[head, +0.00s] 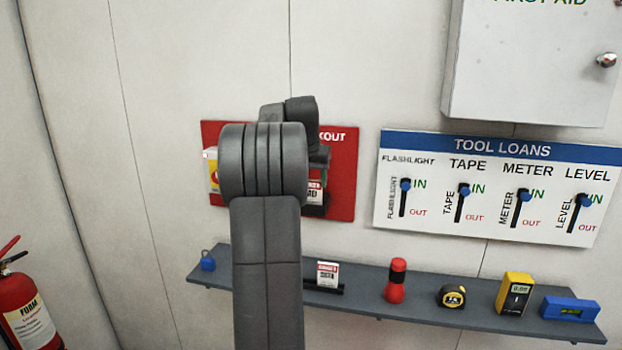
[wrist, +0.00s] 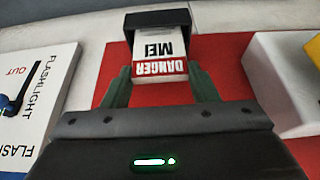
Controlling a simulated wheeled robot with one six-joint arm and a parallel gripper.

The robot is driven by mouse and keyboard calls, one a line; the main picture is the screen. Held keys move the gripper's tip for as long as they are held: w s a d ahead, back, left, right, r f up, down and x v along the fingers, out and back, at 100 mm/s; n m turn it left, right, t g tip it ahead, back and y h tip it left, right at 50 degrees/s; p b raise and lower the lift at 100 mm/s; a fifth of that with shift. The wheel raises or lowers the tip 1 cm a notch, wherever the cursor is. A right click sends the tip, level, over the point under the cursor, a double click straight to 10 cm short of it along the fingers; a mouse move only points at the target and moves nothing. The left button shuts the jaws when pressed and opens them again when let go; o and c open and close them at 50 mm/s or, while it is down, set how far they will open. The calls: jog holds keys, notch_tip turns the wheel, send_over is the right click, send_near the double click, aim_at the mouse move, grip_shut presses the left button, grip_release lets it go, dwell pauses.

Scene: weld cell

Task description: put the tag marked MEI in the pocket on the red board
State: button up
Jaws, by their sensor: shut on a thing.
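The tag marked MEI (wrist: 160,54) is white with a red DANGER band. In the wrist view it appears upside down, between the two green fingers of my gripper (wrist: 160,78), which is shut on it. The tag's far end is at the black pocket (wrist: 158,19) on the red board (wrist: 228,48), and its lower part looks to be within the pocket's mouth; how deep I cannot tell. In the head view my arm covers much of the red board (head: 343,180); part of the tag (head: 314,190) shows beside it, above the pocket (head: 316,210).
Another DANGER tag (head: 327,273) stands on the grey shelf (head: 365,300), with a blue padlock (head: 208,262), red flashlight (head: 396,282), tape measure, meter and level. A TOOL LOANS board (head: 490,185) and white first aid box (head: 530,70) are at right.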

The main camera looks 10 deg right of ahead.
jog(key=shift+f, duration=0.15)
jog(key=o, duration=1.2)
jog(key=b+v, duration=0.1)
jog(key=v, duration=1.1)
jog(key=shift+s, duration=0.1)
